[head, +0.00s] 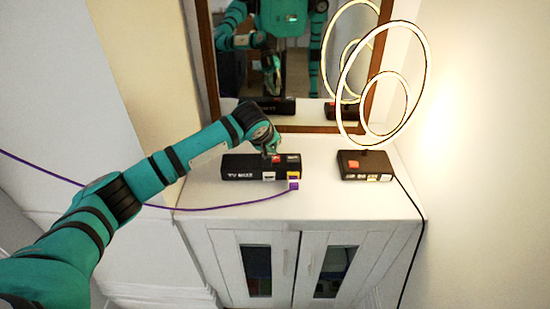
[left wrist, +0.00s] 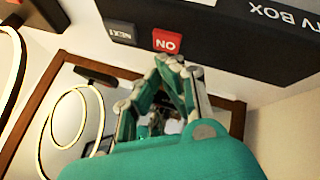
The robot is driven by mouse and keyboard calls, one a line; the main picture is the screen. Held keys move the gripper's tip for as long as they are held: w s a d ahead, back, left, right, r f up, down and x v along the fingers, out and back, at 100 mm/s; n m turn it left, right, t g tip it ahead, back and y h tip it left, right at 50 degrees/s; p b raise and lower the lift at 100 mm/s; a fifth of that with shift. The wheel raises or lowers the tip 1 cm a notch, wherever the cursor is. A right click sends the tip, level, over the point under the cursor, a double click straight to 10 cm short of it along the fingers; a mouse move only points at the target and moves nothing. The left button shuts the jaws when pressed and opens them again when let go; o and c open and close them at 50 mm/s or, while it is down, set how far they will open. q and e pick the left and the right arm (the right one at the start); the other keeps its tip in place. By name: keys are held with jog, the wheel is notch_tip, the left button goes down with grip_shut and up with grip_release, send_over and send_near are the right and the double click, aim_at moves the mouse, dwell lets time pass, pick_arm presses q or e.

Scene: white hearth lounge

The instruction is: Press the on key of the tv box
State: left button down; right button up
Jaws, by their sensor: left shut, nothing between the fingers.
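The black tv box (head: 240,170) lies on the white cabinet top, its label facing front. It also shows upside down in the left wrist view (left wrist: 228,38). Its red on key (left wrist: 166,41) sits beside a grey next key (left wrist: 117,31); the red key (head: 277,160) is partly behind my gripper in the head view. My left gripper (head: 272,150) is over the box's right part. In the left wrist view its fingertips (left wrist: 170,62) are together, empty, right at the edge of the on key. I cannot tell whether they touch it. My right gripper is not directly in view.
A ring lamp (head: 385,95) rises from a black base with a red key (head: 352,165), right of the box. A framed mirror (head: 295,60) stands behind. A purple cable (head: 235,204) runs to a plug at the box's front. Bare cabinet top (head: 318,193) lies between box and lamp.

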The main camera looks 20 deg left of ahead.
pick_arm(q)
jog(key=shift+f, duration=0.25)
jog(key=shift+f+p, duration=0.15)
jog(key=shift+p, duration=0.15)
jog(key=shift+f, duration=0.5)
dwell(0.7)
dwell(0.3)
jog(key=shift+r+p, duration=0.85)
jog(key=shift+p, duration=0.25)
notch_tip(320, 180, up, 5)
jog(key=p, duration=0.5)
jog(key=shift+r+p, duration=0.1)
jog(key=shift+p, duration=0.25)
